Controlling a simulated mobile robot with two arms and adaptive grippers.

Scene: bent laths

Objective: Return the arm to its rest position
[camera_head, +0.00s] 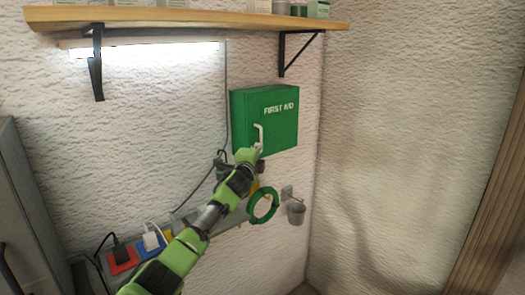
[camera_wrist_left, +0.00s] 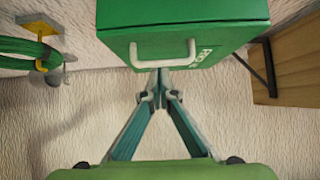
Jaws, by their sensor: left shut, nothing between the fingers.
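My left arm reaches up from the bottom of the head view. Its gripper (camera_head: 257,148) is in front of the lower left part of the green first aid box, near the white handle. In the left wrist view my left gripper (camera_wrist_left: 158,92) is shut, with its fingertips together and nothing between them. The fingertips appear just beside the white handle (camera_wrist_left: 162,52); whether they touch it I cannot tell. The green first aid box (camera_head: 280,118) hangs on the wall and its door looks shut. My right gripper is not in view.
A wooden shelf (camera_head: 190,18) on black brackets runs above. A green coil (camera_head: 263,205) and a small grey bucket (camera_head: 296,212) hang below the box. Plugs and a red block (camera_head: 122,262) sit at lower left. A grey cabinet (camera_head: 30,210) stands left.

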